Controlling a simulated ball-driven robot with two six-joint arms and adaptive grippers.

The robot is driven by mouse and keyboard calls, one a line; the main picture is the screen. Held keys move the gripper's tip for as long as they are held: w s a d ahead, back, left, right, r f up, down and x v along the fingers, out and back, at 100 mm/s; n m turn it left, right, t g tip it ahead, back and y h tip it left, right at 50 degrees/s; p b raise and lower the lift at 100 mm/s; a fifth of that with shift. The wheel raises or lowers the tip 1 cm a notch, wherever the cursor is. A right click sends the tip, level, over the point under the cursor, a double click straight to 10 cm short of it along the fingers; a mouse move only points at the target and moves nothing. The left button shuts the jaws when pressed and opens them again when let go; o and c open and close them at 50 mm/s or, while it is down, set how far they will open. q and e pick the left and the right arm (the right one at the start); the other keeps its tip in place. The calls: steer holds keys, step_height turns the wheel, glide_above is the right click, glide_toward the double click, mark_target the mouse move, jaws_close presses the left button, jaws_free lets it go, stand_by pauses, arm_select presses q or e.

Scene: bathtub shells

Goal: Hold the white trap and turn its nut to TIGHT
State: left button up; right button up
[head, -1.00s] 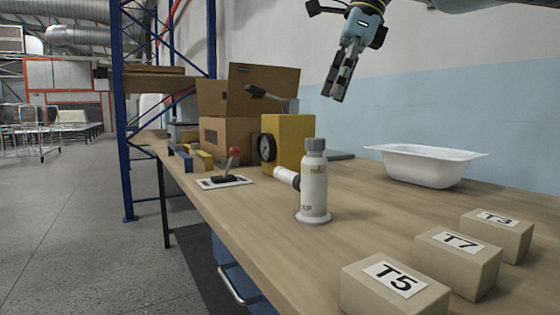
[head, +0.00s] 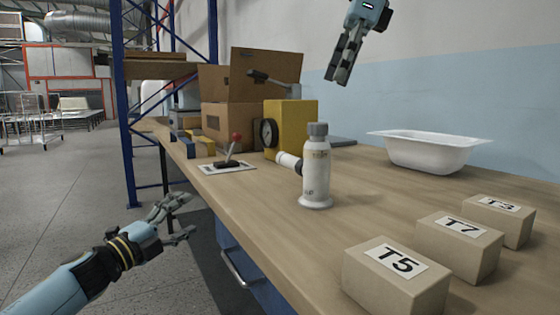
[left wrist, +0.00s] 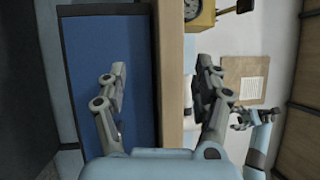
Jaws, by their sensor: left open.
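The white trap (head: 315,178) stands upright on the workbench, with a grey cap-like nut (head: 317,130) on top. A white side pipe (head: 287,159) points left from it, with a dark ring where they meet. Small print on the body is unreadable. My left gripper (head: 184,217) is open and empty, left of the bench edge and lower left of the trap, apart from it. Its two spread fingers show in the left wrist view (left wrist: 165,95). My right gripper (head: 339,76) hangs above and behind the trap, empty; its fingers appear parted in the left wrist view (left wrist: 238,118).
Boxes labelled T5 (head: 385,285), T7 (head: 460,248) and T3 (head: 500,218) stand at the front right. A white tub (head: 425,155) is behind. A yellow gauge block (head: 295,125), red-knobbed lever (head: 235,150) and cardboard box (head: 230,125) stand at the left. Bench around the trap's front is clear.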

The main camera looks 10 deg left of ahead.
mark_target(318, 129)
arm_select(q)
steer(key=d+r+m+g+h, duration=0.1)
steer(key=d+r+m+h, duration=0.1)
steer(key=d+r+m, duration=0.1)
steer(key=d+r+m+g+h, duration=0.1)
steer(key=d+r+m+h, duration=0.1)
steer(key=r+m, duration=0.3)
steer(key=d+r+m+g+h, duration=0.2)
steer(key=d+r+m, duration=0.1)
steer(key=r, duration=0.3)
steer(key=shift+w+d+m+h, duration=0.35)
steer(key=shift+m+h, duration=0.05)
steer(key=shift+m, duration=0.5)
steer(key=d+r+m+g+h, duration=0.1)
steer(key=d+r+m+g, duration=0.1)
steer(key=d+m+g, duration=0.5)
steer(key=d+m, duration=0.6)
steer(key=d, duration=1)
steer(key=shift+w+m, duration=0.3)
steer(key=shift+c, duration=0.3)
